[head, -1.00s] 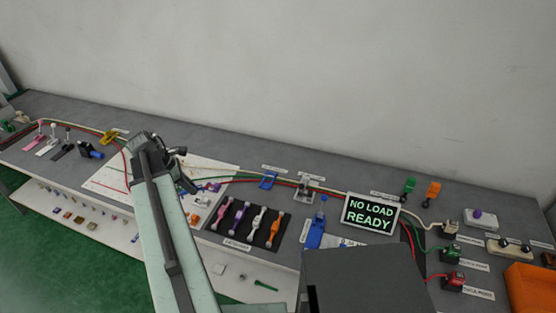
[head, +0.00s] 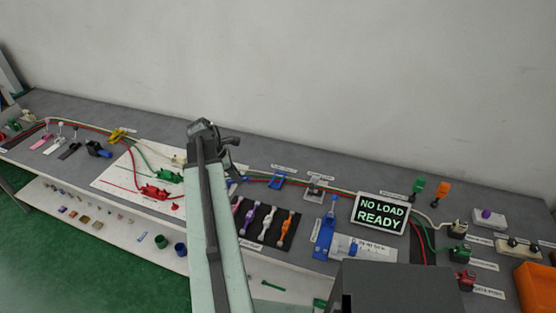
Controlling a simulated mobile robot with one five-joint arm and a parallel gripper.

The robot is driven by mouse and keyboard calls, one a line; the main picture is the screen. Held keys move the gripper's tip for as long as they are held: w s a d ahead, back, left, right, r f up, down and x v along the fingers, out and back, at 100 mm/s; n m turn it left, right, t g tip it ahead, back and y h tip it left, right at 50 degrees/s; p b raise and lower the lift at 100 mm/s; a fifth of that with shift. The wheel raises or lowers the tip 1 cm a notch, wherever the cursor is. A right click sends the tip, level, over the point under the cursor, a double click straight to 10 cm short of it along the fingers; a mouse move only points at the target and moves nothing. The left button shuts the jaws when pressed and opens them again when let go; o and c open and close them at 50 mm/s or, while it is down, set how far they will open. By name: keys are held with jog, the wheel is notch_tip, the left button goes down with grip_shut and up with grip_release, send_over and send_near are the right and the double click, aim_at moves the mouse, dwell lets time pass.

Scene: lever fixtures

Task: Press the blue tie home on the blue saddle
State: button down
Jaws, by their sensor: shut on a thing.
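The blue saddle (head: 277,180) sits at the back of the grey bench, on the run of red and green cables, right of my gripper. My gripper (head: 234,170) is left of the saddle and apart from it, largely hidden behind my own arm. It is shut on a small blue piece (head: 242,179), which looks like the blue tie; only a sliver of it shows beside the arm. How the tie sits in the jaws cannot be seen.
A black mat (head: 254,244) with pink, purple, white and orange ties lies in front. A grey fixture (head: 317,188) stands right of the saddle, with a blue lever clamp (head: 325,235) and the NO LOAD READY display (head: 380,213) beyond. Red clamps (head: 155,192) stand on the white board.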

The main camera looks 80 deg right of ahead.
jog(key=s+d+f+n+t+h+b, duration=0.1)
jog(key=s+d+f+n+t+h, duration=0.1)
jog(key=s+d+n, duration=0.9)
jog(key=shift+s+d+t+h+b, duration=0.3)
jog(key=shift+s+d+t+b, duration=0.15)
jog(key=shift+s+d, duration=0.65)
jog(key=shift+f+b, duration=1.45)
jog(key=shift+w, duration=0.1)
jog(key=shift+f+b, duration=0.8)
jog(key=shift+f+b, duration=0.7)
jog(key=shift+b, duration=0.05)
jog(key=shift+f, duration=0.1)
